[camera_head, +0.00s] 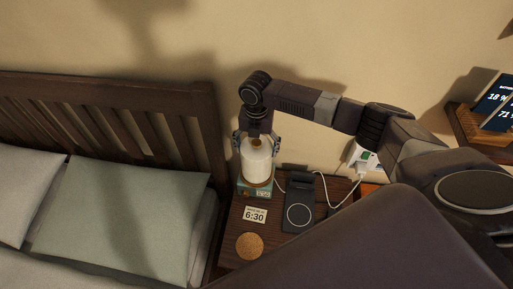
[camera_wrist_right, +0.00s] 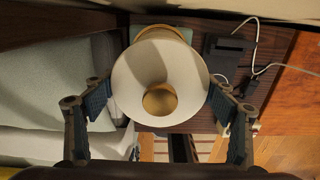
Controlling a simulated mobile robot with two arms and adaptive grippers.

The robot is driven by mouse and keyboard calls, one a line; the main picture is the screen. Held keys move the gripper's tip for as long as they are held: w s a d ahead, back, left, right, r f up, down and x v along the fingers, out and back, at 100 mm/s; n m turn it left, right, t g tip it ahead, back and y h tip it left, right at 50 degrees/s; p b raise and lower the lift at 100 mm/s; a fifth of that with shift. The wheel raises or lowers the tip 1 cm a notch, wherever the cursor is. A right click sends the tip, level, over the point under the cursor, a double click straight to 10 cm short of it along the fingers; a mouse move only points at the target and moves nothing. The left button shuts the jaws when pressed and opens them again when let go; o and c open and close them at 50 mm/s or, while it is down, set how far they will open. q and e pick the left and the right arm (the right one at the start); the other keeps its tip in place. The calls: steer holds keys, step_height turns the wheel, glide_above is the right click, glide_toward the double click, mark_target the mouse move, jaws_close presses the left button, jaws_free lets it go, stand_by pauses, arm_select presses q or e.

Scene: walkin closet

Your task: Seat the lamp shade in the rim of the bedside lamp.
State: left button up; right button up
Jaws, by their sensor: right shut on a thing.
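The lamp shade (camera_head: 256,165) is a white, open-topped cylinder, held roughly upright at the back left of the nightstand. My right gripper (camera_head: 257,147) reaches down from above and is shut on it, one finger on each side. The bedside lamp (camera_head: 256,183) shows as a tan wooden rim directly below the shade. In the right wrist view I look down into the shade (camera_wrist_right: 127,87), with the tan lamp rim (camera_wrist_right: 160,29) showing past its far edge. Whether the shade's bottom sits in the rim or just above it I cannot tell. My left gripper is not in view.
The bed's slatted headboard (camera_head: 205,118) stands close on the left.

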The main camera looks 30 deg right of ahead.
mark_target(257, 142)
steer(key=shift+f, duration=0.5)
stand_by(1.0)
steer(key=o, duration=1.6)
steer(key=shift+r+p, duration=2.2)
steer(key=shift+r, duration=0.35)
steer(key=shift+f, duration=0.1)
